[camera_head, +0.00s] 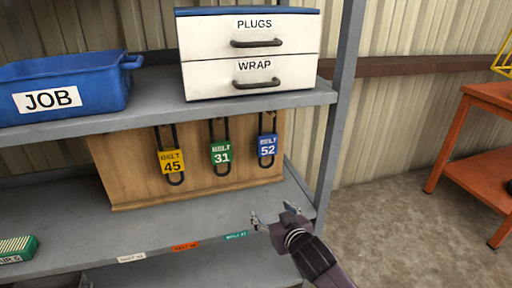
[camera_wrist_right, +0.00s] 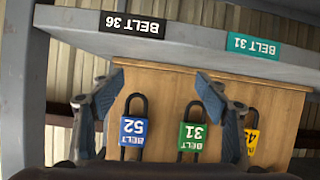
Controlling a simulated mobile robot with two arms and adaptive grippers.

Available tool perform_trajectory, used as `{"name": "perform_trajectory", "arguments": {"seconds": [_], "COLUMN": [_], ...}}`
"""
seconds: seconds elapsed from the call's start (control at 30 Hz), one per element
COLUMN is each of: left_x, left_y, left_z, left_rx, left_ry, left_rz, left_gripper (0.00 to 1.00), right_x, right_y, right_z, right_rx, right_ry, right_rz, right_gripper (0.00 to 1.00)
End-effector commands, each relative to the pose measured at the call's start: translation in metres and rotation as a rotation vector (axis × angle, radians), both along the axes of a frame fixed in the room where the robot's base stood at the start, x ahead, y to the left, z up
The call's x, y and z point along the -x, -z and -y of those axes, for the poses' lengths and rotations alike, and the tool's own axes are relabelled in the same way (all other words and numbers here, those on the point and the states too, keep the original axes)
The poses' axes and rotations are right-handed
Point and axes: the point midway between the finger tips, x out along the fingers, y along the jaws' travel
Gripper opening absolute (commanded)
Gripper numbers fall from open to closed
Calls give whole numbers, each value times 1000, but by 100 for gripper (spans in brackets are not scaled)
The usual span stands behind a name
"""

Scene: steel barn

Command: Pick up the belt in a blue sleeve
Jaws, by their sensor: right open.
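The belt in a blue sleeve (camera_head: 267,146), marked BELT 52, hangs at the right end of a wooden board (camera_head: 125,178) under the upper shelf. Left of it hang a green-sleeved belt (camera_head: 221,153) marked 31 and a yellow-sleeved belt (camera_head: 171,161) marked 45. My right gripper (camera_head: 275,219) is open and empty, in front of the lower shelf's edge, below and apart from the blue belt. In the right wrist view, which is upside down, the blue-sleeved belt (camera_wrist_right: 133,131) and green-sleeved belt (camera_wrist_right: 193,136) appear between the spread fingers (camera_wrist_right: 158,86). My left gripper is not in view.
The upper shelf (camera_head: 150,115) holds a blue JOB bin (camera_head: 95,78) and a white drawer unit (camera_head: 250,65). A green box (camera_head: 17,250) sits on the lower shelf (camera_head: 75,235). A grey post (camera_head: 335,130) stands right of the board. An orange table (camera_head: 450,150) is farther right.

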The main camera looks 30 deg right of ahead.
Motion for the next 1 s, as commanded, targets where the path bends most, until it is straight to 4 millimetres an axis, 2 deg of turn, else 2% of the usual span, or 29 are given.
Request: {"name": "perform_trajectory", "arguments": {"seconds": [0.03,0.2,0.3,0.37,0.47,0.83,1.0], "left_x": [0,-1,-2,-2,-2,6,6], "left_y": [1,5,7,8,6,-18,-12], "left_z": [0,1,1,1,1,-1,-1], "left_rx": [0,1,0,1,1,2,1], "left_ry": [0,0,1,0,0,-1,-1], "left_rz": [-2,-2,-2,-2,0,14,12], "left_gripper": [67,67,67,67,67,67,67], "right_x": [-16,-54,-66,-71,-79,-117,-140], "right_y": [-22,-85,-115,-127,-134,-134,-134], "right_z": [13,44,57,61,65,70,74], "right_rx": [7,8,9,8,8,9,7], "right_ry": [10,23,22,21,19,19,21], "right_rz": [65,268,356,392,416,414,414], "right_gripper": [68,68,68,68,68,68,68]}}
